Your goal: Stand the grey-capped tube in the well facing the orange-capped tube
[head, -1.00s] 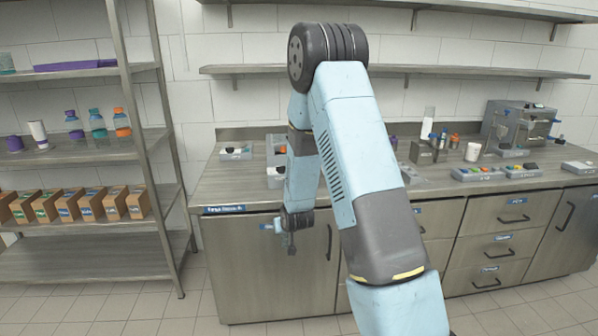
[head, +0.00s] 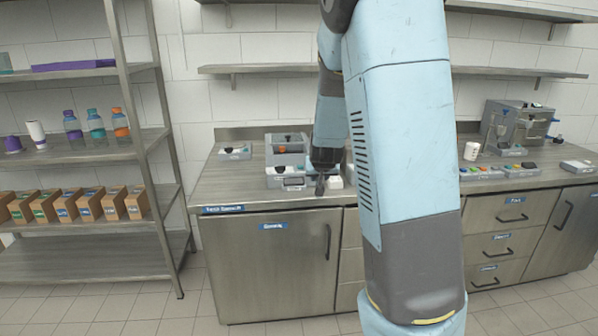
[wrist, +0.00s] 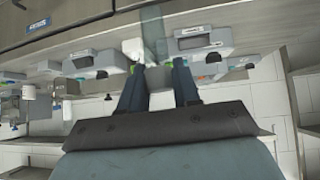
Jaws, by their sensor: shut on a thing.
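My gripper (head: 320,188) is low over the front edge of the counter, beside the grey trays. In the wrist view its two dark fingers (wrist: 158,68) are shut on a tube. The tube's clear body (wrist: 152,28) reaches up the picture from between the fingertips, and a grey part, seemingly its cap (wrist: 157,77), shows between them. In the head view the tube is too small to make out. I cannot pick out the orange-capped tube or the facing well in either view; my arm covers part of the counter.
Grey trays (head: 283,181), a grey box (head: 287,157) and a small tray (head: 235,153) stand on the counter's left part. A white cup (head: 472,151) and a grey machine (head: 520,124) stand at the right. A shelf rack (head: 150,90) stands left.

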